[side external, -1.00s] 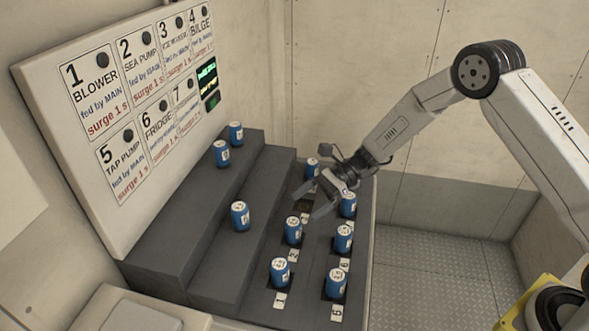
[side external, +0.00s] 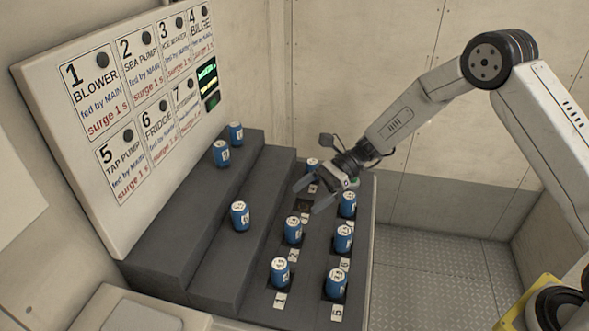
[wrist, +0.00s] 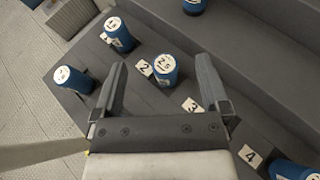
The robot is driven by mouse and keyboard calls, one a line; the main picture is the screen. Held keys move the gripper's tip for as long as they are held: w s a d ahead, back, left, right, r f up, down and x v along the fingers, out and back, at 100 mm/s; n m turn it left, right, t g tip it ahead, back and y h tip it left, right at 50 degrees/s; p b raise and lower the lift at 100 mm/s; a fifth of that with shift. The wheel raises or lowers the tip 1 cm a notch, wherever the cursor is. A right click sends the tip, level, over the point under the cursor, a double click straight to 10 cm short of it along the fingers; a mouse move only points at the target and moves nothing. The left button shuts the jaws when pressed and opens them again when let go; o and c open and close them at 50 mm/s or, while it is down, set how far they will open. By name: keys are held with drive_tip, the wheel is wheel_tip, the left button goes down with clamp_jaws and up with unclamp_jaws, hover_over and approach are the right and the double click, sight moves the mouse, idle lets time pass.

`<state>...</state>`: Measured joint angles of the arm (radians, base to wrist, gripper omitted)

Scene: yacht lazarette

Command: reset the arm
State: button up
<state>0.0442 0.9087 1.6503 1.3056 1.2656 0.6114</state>
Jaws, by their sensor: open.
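My gripper (side external: 310,198) is open and empty, above the lowest step of the grey stand in the side view. Its two fingers also show in the wrist view (wrist: 163,62), apart, with a blue can (wrist: 166,75) marked 2.5 beyond and between their tips. I see no contact with any can. A dark, empty square spot (side external: 304,206) lies on the lowest step below the fingers in the side view. Number tag 3 (wrist: 192,106) shows between the fingers in the wrist view.
Blue cans stand in two rows on the lowest step, including a front can (side external: 280,273). One can (side external: 240,217) is on the middle step; two, including one can (side external: 236,134), are on top. A labelled panel (side external: 125,100) leans behind. Open floor (side external: 430,275) lies right.

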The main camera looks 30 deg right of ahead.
drive_tip(key=s+d+r+n+t+h, duration=0.1)
drive_tip(key=s+d+r+n+h, duration=0.1)
drive_tip(key=s+d+n+h, duration=0.4)
drive_tip(key=s+d+r+n+t+h, duration=0.1)
drive_tip(key=s+d+r+n+h, duration=0.1)
drive_tip(key=s+d+n+h, duration=0.5)
drive_tip(key=s+d+n, duration=0.1)
drive_tip(key=s+n, duration=0.4)
drive_tip(key=s, duration=0.1)
drive_tip(key=shift+s+t, duration=0.3)
drive_tip(key=shift+s, duration=0.1)
